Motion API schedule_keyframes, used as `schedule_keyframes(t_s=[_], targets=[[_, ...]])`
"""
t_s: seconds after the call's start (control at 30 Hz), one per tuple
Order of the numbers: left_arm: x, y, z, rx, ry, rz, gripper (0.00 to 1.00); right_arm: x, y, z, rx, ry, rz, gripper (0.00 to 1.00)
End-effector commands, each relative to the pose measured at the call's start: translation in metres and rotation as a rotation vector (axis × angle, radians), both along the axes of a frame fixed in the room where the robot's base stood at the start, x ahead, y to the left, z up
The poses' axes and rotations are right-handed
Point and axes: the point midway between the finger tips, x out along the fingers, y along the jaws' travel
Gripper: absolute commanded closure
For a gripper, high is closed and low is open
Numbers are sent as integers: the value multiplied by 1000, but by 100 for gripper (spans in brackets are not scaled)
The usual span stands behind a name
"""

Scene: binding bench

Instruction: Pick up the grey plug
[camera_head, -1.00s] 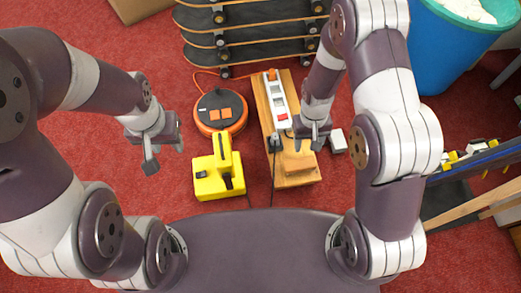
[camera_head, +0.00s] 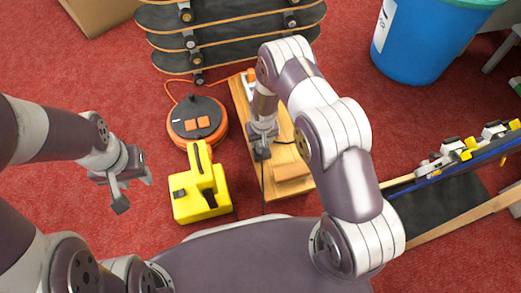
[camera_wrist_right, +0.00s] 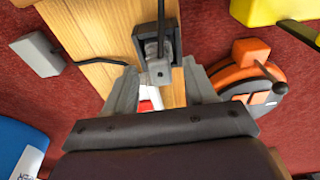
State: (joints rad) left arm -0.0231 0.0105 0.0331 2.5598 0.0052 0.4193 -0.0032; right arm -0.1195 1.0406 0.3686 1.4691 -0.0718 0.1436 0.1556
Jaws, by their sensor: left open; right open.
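In the right wrist view, a grey plug (camera_wrist_right: 159,72) with a dark cable running up from it sits at a dark square holder (camera_wrist_right: 142,42) on the wooden board (camera_wrist_right: 95,40). My right gripper (camera_wrist_right: 160,78) is open, with one finger on each side of the plug; I cannot tell whether they touch it. In the head view, my right gripper (camera_head: 262,148) is over the board and hides most of the plug. My left gripper (camera_head: 134,191) is open and empty above the carpet, left of the yellow tool.
A yellow tool (camera_head: 202,190) and an orange-black cable reel (camera_head: 197,120) lie left of the board. A grey box with a cable (camera_wrist_right: 38,55) is beside the board. Skateboards (camera_head: 240,40) are stacked behind; a blue bin (camera_head: 425,40) stands back right. Carpet at left is clear.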

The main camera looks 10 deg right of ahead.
Motion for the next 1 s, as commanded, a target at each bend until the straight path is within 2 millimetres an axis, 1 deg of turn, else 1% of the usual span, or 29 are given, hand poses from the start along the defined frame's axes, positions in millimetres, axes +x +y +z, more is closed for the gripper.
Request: schedule_keyframes(t_s=[0.03, 0.1, 0.3, 0.33, 0.37, 0.4, 0.47, 0.77, 0.87, 1.0], targets=[[0, 0, -18, 0, 1, 0, 57, 1, 0, -20, 0, 0, 0, 45], [0, 0, -22, 0, 1, 0, 57, 3, 0, -27, 0, -1, 0, 45], [0, 0, -18, 0, 0, 0, 57, 3, 0, -24, 0, -1, 0, 45], [0, 0, -18, 0, 0, 0, 57, 3, 0, -24, 0, -1, 0, 51], [0, 0, -18, 0, 0, 0, 57, 3, 0, -24, 0, -1, 0, 61], [0, 0, -18, 0, 0, 0, 57, 3, 0, -24, 0, -1, 0, 74], [0, 0, -18, 0, 0, 0, 57, 3, 0, -24, 0, 0, 0, 92], [0, 0, -17, 0, 1, 0, 57, 3, 0, -23, 0, -1, 0, 92], [0, 0, -11, 0, 1, 0, 57, 3, 0, -15, 0, -1, 0, 92], [0, 0, 7, 0, 1, 0, 57, 4, 0, 7, 0, -2, 0, 92]])
